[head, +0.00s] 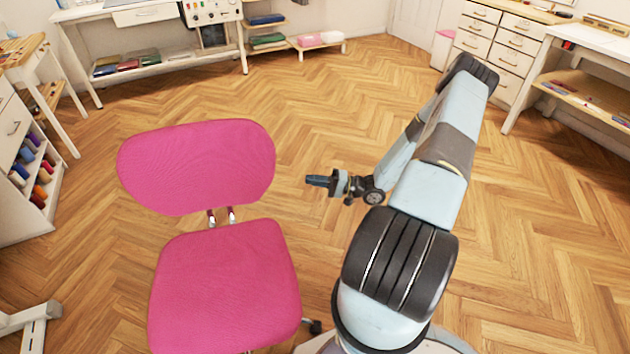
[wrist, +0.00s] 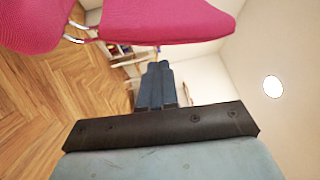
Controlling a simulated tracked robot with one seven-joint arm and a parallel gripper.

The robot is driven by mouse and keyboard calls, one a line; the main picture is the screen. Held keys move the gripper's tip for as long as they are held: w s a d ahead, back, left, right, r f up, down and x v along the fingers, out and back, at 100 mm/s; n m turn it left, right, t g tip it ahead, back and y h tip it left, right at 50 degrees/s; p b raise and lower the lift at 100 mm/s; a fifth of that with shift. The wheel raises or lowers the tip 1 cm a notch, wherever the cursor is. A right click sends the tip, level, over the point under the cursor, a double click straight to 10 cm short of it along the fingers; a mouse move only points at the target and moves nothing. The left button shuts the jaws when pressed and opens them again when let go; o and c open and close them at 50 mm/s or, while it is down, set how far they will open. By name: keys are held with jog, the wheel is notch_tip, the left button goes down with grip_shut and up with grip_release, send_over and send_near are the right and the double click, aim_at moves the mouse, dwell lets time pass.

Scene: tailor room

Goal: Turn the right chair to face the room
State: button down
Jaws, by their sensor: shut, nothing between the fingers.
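A pink chair (head: 225,285) stands at the left front of the head view, close to my base. Its seat is nearest me and its backrest (head: 197,167) is on the far side, joined by two metal bars. One caster shows at its lower right; the rest of its base is hidden. My gripper (head: 318,181) is shut and empty, to the right of the backrest, pointing left and apart from it. In the wrist view my gripper (wrist: 160,85) points ahead, with the pink backrest (wrist: 170,20) above it in the picture.
A white table (head: 150,60) stands along the back wall. A shelf of thread spools (head: 35,165) is at the left. Drawers (head: 495,45) and a worktable (head: 590,90) stand at the right. The wooden floor (head: 330,110) between them is clear.

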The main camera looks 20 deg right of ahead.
jog(key=x, duration=1)
jog(key=shift+a, duration=0.25)
jog(key=shift+w+r, duration=0.1)
jog(key=shift+w, duration=0.15)
